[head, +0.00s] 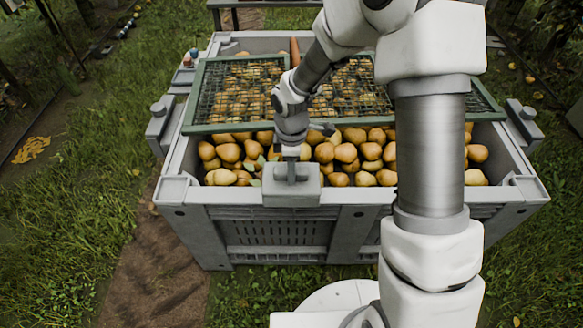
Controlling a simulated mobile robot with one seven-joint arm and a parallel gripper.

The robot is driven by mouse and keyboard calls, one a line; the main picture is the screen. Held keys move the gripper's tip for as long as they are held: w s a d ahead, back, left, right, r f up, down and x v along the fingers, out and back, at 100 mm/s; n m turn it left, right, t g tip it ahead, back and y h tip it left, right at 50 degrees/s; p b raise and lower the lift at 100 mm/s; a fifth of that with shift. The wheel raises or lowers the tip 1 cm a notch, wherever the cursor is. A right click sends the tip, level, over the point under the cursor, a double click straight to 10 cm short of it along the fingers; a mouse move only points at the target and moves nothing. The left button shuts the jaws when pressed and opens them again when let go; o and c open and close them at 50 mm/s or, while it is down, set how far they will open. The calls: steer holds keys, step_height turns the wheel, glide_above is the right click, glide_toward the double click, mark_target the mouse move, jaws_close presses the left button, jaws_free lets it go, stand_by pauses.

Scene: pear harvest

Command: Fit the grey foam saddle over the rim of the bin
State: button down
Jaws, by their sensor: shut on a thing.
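The grey foam saddle (291,194) is a pale block with a short upright grip on top. It is at the near rim of the grey bin (355,214), about a third of the way along from the left corner. It covers part of that rim in the head view; whether it is seated on it or just above it, I cannot tell. My gripper (291,156) points down from above and is shut on the saddle's grip. The fingertips are small and partly hidden by the wrist.
Pears (345,153) fill the bin behind the near rim. A green-framed mesh screen (222,127) lies across the bin's middle. Grey knobbed blocks (162,125) sit at the left and right sides. Grass surrounds the bin. My arm hides part of the right side.

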steer(key=shift+f+b, duration=1.75)
steer(key=shift+f, duration=1.35)
steer(key=shift+f, duration=0.3)
steer(key=shift+c, duration=2.1)
jaws_free()
steer(key=shift+r, duration=0.1)
